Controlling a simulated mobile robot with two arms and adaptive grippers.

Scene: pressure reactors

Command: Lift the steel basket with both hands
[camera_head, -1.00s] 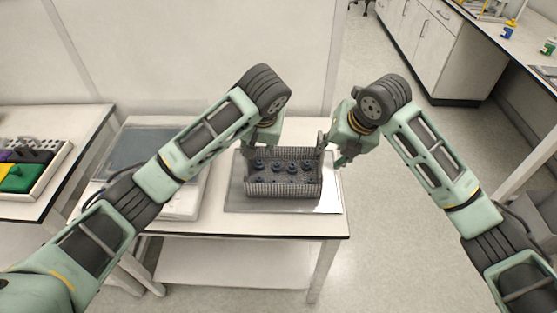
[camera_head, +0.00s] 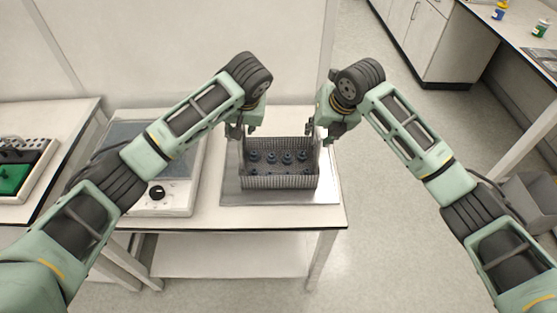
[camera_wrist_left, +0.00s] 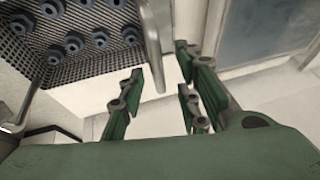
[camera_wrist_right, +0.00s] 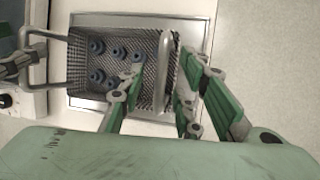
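The steel basket (camera_head: 280,182) is a grey mesh box with several dark blue knobbed parts inside. It sits on a flat steel tray (camera_head: 232,190) on a white table. My left gripper (camera_head: 238,130) is above its left end; in the left wrist view its fingers (camera_wrist_left: 158,98) are open, with an upright basket handle (camera_wrist_left: 151,45) in the gap between them. My right gripper (camera_head: 318,137) is above its right end; in the right wrist view its fingers (camera_wrist_right: 158,95) are open either side of the right handle (camera_wrist_right: 163,70). Finger contact cannot be told.
A device with a black knob (camera_head: 157,193) stands left of the basket, partly behind my left arm. A rack with a green block (camera_head: 14,178) is on the far left table. A counter with small bottles (camera_head: 499,10) is at the back right.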

